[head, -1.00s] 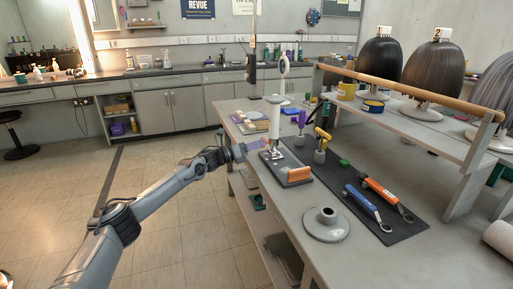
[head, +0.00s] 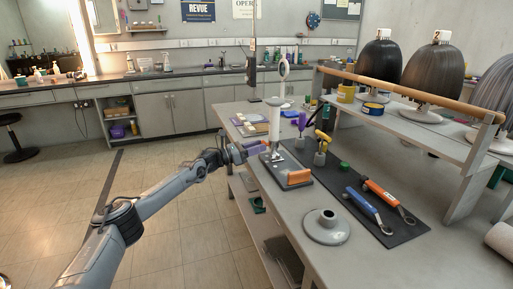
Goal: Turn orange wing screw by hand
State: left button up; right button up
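A stand with a white upright post (head: 274,122) and a dark flat base (head: 283,165) is at the left edge of the workbench. A bright orange piece (head: 298,177) sits at the near end of that base. I cannot tell whether it is the orange wing screw, and no winged shape can be made out. My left gripper (head: 254,149) reaches in from the left, beside the lower part of the post. It is small in view, and I cannot see whether its fingers touch anything or how far apart they are. My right gripper is out of view.
A dark mat (head: 365,208) holds a blue-handled tool (head: 362,203) and an orange-handled tool (head: 382,192). A grey round base (head: 326,228) stands in front. A raised shelf (head: 400,127) with wigs is at the right. Open floor lies left of the bench.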

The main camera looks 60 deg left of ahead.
pick_arm(q)
jog(key=shift+s, duration=0.1)
jog(key=shift+s+a+f, duration=0.1)
jog(key=shift+s+f, duration=0.05)
jog(key=shift+s, duration=0.05)
jog(key=shift+b+v, duration=0.7)
jog(key=shift+v, duration=0.05)
jog(key=s+b, duration=0.4)
jog(key=shift+a+r, duration=0.25)
jog(key=shift+a, duration=0.15)
jog(key=shift+a, duration=0.1)
